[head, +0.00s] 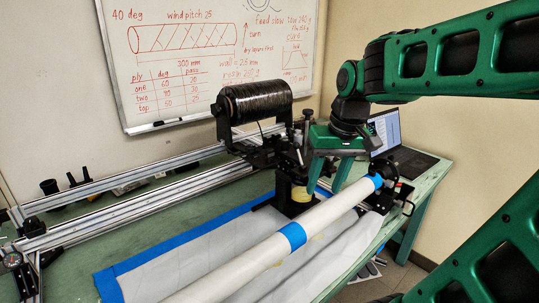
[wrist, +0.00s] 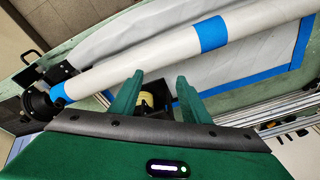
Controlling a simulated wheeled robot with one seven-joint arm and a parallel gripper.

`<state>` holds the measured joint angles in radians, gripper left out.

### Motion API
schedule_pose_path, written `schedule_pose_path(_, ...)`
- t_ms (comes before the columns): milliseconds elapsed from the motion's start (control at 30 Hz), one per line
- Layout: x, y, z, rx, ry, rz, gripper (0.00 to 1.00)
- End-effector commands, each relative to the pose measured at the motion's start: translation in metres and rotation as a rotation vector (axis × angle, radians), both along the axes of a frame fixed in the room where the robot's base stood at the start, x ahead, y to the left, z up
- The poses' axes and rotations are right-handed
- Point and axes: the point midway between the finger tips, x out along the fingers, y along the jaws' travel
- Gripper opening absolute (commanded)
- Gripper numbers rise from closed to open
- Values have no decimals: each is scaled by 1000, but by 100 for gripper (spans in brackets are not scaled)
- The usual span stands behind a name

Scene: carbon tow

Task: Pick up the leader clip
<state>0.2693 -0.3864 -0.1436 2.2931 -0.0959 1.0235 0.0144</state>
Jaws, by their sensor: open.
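My gripper (head: 323,187) is open, its two green fingers pointing down beside the white tube (head: 336,205) near its right end. In the wrist view the fingertips (wrist: 156,90) are apart, with no object clearly gripped. Between and beyond them is a pale yellow round part (wrist: 148,101) in a black block. In the head view this yellow part (head: 300,193) sits left of the fingers, on the black carriage (head: 290,206). I cannot make out for certain which part is the leader clip; it may be small or hidden by the fingers.
The white tube with blue bands (head: 292,236) runs diagonally to a black chuck (head: 383,170). A black tow spool (head: 258,101) stands behind, left of my gripper. Metal rails (head: 120,184) cross the green table (head: 62,263). A laptop (head: 405,150) lies at the right.

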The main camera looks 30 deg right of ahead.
Motion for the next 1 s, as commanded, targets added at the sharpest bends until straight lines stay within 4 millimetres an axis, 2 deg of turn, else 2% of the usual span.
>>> schedule_pose_path(33,31,0,21,-8,-46,50,42)
schedule_pose_path(100,68,3,48,-16,-110,124,42)
schedule_pose_path(200,114,9,78,-31,-187,232,42)
schedule_pose_path(300,146,9,87,-48,-239,328,42)
schedule_pose_path(400,169,7,86,-67,-273,403,42)
schedule_pose_path(500,186,4,83,-87,-298,460,42)
schedule_pose_path(633,199,2,77,-103,-314,499,42)
schedule_pose_path(1000,222,5,35,-106,-316,500,42)
